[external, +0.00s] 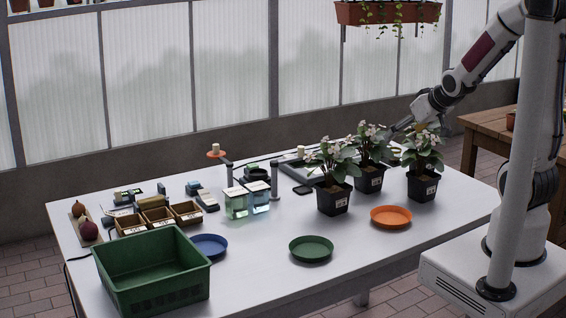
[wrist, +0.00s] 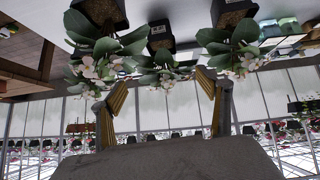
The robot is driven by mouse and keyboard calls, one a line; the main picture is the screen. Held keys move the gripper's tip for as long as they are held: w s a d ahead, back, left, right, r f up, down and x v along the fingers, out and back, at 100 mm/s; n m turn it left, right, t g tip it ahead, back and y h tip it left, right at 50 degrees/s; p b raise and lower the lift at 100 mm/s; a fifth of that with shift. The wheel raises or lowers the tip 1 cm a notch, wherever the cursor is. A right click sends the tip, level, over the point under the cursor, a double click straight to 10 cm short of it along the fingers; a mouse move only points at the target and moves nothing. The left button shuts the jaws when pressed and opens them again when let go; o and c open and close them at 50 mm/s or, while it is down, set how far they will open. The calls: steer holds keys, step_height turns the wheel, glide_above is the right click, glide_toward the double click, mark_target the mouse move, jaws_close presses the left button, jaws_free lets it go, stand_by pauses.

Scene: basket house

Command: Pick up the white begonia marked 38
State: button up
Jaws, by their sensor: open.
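Three white-flowered begonias in black square pots stand together at the right of the table: a left one (external: 333,184), a middle one (external: 371,172) at the back, and a right one (external: 422,180). Each pot has a small white label. I cannot read the numbers, so I cannot tell which is 38. My gripper (external: 404,124) is at flower height, close to the middle and right plants and partly hidden by leaves. In the wrist view, which looks upside down, my gripper (wrist: 160,88) is open. The middle plant (wrist: 162,68) shows between the fingers, which hold nothing.
Orange (external: 391,216), green (external: 311,248) and blue (external: 209,245) saucers lie along the white table (external: 260,270). A green crate (external: 153,270) stands at front left.

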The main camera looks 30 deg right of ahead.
steer(key=w+f+t, duration=0.1)
steer(key=w+f, duration=0.5)
steer(key=t, duration=0.2)
glide_toward(366, 170)
steer(key=w, duration=0.2)
steer(key=shift+s+d+f+t+y, duration=0.1)
steer(key=shift+d+f+t+y, duration=0.1)
steer(key=shift+f, duration=0.3)
steer(key=shift+s+d+f+t+y, duration=0.1)
steer(key=shift+d+f+t, duration=0.1)
steer(key=shift+f, duration=0.3)
steer(key=shift+s+d+f+t+y, duration=0.1)
steer(key=shift+f+t, duration=0.1)
steer(key=shift+f, duration=0.3)
steer(key=shift+x, duration=1.35)
steer(key=shift+w, duration=0.1)
steer(key=shift+x, duration=2.5)
steer(key=shift+w+a+r, duration=0.1)
steer(key=shift+a+r, duration=0.05)
steer(key=shift+r, duration=0.05)
